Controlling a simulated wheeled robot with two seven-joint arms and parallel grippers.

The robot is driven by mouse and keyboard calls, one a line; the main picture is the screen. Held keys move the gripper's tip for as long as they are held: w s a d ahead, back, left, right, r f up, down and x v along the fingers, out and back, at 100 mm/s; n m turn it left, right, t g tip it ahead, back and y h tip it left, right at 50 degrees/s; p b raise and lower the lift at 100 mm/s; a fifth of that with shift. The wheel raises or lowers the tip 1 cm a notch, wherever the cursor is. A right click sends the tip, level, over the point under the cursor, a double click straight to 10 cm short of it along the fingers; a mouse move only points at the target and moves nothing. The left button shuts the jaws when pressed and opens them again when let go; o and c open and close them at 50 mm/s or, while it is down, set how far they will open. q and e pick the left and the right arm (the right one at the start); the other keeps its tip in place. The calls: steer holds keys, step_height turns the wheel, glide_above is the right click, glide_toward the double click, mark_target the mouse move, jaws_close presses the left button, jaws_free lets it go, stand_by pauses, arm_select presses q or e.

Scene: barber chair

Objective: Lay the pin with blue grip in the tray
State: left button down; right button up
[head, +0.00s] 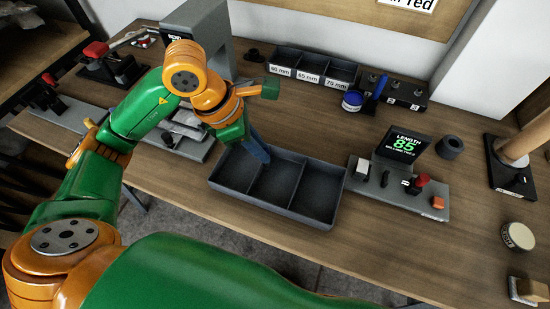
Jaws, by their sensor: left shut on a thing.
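My left gripper (247,122) is above the left rear part of the dark tray and is shut on a dark blue, slim piece (257,148). This looks like the blue grip of the pin; the rest of the pin is hard to make out. The piece slants down to the left compartment's back edge; I cannot tell whether it touches. The tray (268,208) has three compartments that look empty. Another blue handle (379,86) leans at a black block farther back. My right gripper is not in view.
A grey station with a display reading 85 (404,146) stands right of the tray. A grey post (202,25) rises behind my left arm. Bare wood lies in front of the tray.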

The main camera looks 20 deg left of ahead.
arm_select(q)
steer(key=x, duration=0.3)
steer(key=p+x, duration=0.1)
steer(key=x, duration=0.2)
steer(key=shift+s+d+f, duration=0.15)
steer(key=shift+d+f, duration=0.1)
steer(key=shift+f, duration=0.25)
steer(key=c, duration=1.3)
jaws_free()
steer(key=shift+f, duration=0.2)
steer(key=o, duration=0.5)
steer(key=shift+r, duration=0.1)
steer(key=shift+c, duration=0.2)
steer(key=shift+r, duration=0.15)
steer(key=v, duration=1.2)
steer(key=shift+a, duration=0.1)
